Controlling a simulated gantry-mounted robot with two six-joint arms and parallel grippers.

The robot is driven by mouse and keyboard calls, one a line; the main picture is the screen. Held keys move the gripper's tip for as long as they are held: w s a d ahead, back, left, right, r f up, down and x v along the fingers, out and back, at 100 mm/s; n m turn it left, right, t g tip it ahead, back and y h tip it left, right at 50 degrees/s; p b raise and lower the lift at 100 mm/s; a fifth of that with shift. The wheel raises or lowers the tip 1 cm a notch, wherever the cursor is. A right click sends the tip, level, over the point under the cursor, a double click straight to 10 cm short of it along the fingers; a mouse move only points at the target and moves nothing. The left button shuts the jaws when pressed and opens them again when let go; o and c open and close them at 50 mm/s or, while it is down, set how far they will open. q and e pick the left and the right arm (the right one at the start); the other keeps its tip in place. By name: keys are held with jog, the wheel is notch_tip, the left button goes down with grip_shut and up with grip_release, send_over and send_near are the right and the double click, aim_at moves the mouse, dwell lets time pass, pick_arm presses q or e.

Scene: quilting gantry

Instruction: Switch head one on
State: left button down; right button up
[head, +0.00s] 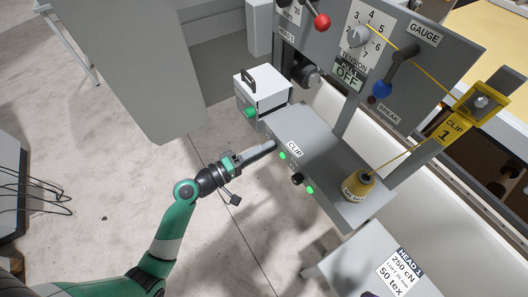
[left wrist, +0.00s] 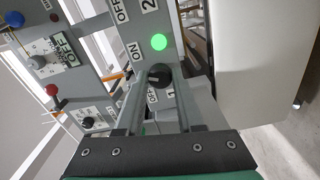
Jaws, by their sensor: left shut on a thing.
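My left gripper (head: 273,146) reaches the front face of the grey shelf (head: 315,142). In the left wrist view its two fingers (left wrist: 159,84) are shut on a black rotary knob (left wrist: 159,75). An OFF label and a 1 are printed near this knob, and an ON label (left wrist: 136,52) is beside it. I cannot tell exactly where the knob's pale mark points. A lit green lamp (left wrist: 159,42) is just past the knob; it also shows in the head view (head: 283,156). In the head view the fingers hide the knob. My right gripper is out of view.
A second black knob (head: 297,179) and green lamp (head: 310,189) are farther along the face. A yellow thread cone (head: 357,185) stands on the shelf. A white box (head: 263,91) is behind the gripper, and a lever panel (head: 420,70) rises above. The floor in front is open.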

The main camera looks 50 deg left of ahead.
pick_arm(q)
jog(key=shift+m, duration=0.6)
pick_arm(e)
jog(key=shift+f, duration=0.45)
pick_arm(q)
jog(key=c, duration=0.5)
grip_release()
jog(key=shift+c, duration=0.2)
